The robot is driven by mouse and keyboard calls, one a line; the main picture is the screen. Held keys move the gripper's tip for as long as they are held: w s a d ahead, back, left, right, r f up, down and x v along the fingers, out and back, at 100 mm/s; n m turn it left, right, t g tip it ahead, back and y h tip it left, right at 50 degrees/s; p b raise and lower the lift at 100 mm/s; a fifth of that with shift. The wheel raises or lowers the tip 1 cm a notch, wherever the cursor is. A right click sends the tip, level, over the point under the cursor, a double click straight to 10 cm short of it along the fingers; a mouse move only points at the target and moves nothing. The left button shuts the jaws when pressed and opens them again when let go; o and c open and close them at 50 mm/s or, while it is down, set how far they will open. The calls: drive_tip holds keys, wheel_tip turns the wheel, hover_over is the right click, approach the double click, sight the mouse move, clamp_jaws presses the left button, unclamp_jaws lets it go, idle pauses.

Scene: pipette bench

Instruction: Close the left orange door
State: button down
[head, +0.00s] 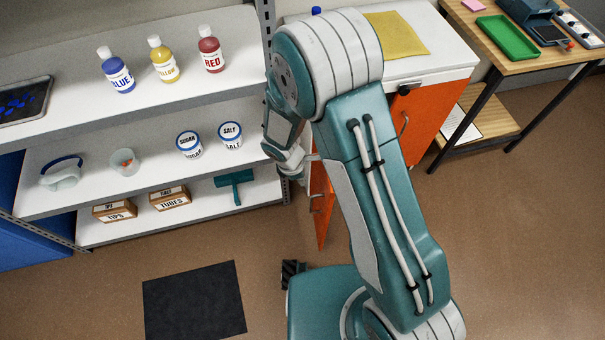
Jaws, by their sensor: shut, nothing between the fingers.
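The left orange door (322,208) stands swung open from the white-topped cabinet (440,68). It shows as a narrow orange panel left of my arm, with a handle on it. My arm hides part of the door and most of the cabinet opening. The other orange door (430,112), with a metal handle (404,124), looks flush with the cabinet front. My gripper (294,158) is shut and empty, near the top of the left door and beside the shelf end. I cannot tell whether it touches the door.
A shelf unit (150,100) on the left holds bottles, jars and boxes, and its upright (268,40) is close to my gripper. A wooden table (470,20) stands at the right. A black mat (195,300) lies on the floor; brown floor (520,250) is clear at the right.

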drive_tip(key=d+f, duration=0.5)
drive_tip(key=shift+w+d, duration=0.25)
drive_tip(key=shift+w, duration=0.1)
